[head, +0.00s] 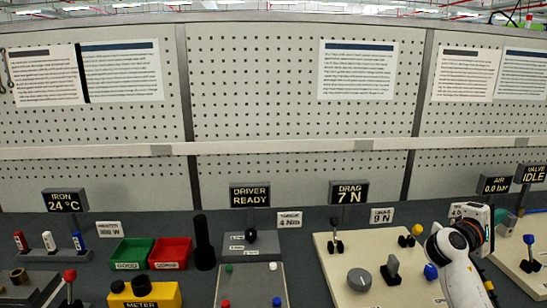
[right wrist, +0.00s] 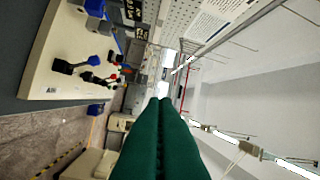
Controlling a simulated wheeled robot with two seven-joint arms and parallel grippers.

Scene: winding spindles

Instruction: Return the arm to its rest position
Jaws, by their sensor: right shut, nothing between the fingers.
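My right arm (head: 462,262) comes in from the lower right in the head view, over the right part of the bench. Its white wrist with a black and orange ring stands in front of the cream panel's right edge. The fingers of my right gripper cannot be made out in the head view. In the right wrist view my right gripper (right wrist: 163,104) shows as two green fingers pressed together, with nothing between them. The bench lies off to the left in that view, and the fingertips touch nothing. My left gripper is not in view.
The cream panel (head: 336,268) carries a grey knob (head: 359,279) and several levers. A green bin (head: 131,252), a red bin (head: 171,252), a dark cylinder (head: 204,243) and a yellow meter (head: 143,295) stand to the left. A pegboard (head: 290,80) closes off the back.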

